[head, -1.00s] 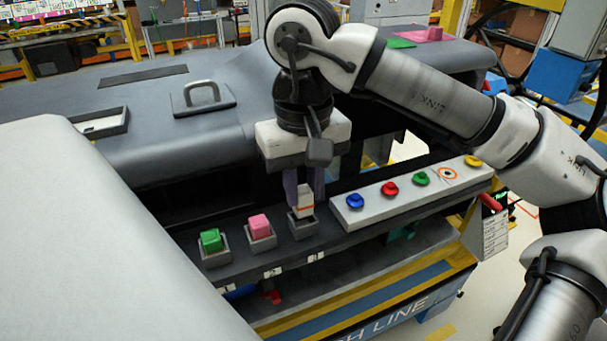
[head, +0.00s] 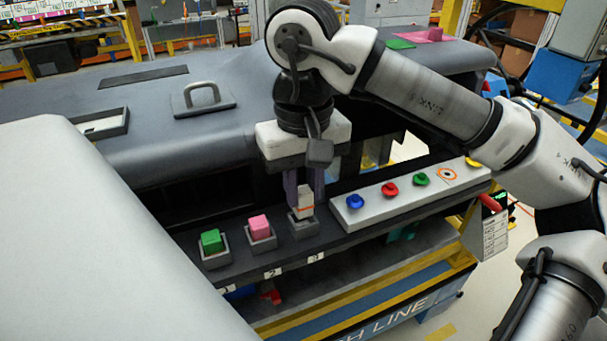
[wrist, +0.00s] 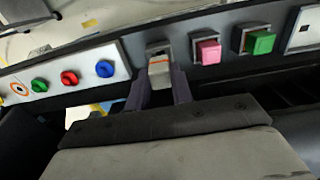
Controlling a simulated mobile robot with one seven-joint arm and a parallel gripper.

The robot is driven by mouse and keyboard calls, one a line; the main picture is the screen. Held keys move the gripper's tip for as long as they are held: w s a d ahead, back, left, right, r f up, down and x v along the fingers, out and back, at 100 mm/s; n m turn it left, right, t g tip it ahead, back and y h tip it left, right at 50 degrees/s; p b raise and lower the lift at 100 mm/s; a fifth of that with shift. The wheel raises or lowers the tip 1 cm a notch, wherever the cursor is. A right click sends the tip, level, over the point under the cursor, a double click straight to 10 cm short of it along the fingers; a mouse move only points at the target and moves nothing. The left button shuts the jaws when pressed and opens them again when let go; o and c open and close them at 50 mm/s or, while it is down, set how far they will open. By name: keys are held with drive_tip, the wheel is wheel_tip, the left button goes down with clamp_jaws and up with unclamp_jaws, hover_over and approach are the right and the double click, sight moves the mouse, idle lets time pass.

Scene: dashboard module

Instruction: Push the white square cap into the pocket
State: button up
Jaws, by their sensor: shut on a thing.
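The white square cap (head: 305,201), with an orange stripe, is upright between the fingers of my gripper (head: 305,190). My gripper points down and is shut on it. The cap's lower end is at the mouth of the rightmost grey pocket (head: 303,228); how deep it sits inside cannot be told. In the wrist view the cap (wrist: 159,68) shows between the fingertips (wrist: 160,80), with the pocket (wrist: 159,47) just beyond it.
A pink block (head: 260,228) and a green block (head: 212,241) sit in pockets to the left. A white panel (head: 405,203) with blue, red, green and yellow knobs lies to the right. The grey dashboard body (head: 150,150) rises behind the ledge.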

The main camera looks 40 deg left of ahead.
sight(303, 192)
drive_tip(key=shift+f+b, duration=1.1)
drive_tip(key=shift+f, duration=0.4)
drive_tip(key=o, duration=1)
drive_tip(key=shift+o, duration=0.2)
drive_tip(key=shift+r, duration=0.1)
wheel_tip(303, 192, up, 14)
drive_tip(key=shift+p, duration=0.4)
drive_tip(key=shift+s+f, duration=0.15)
drive_tip(key=shift+f, duration=0.05)
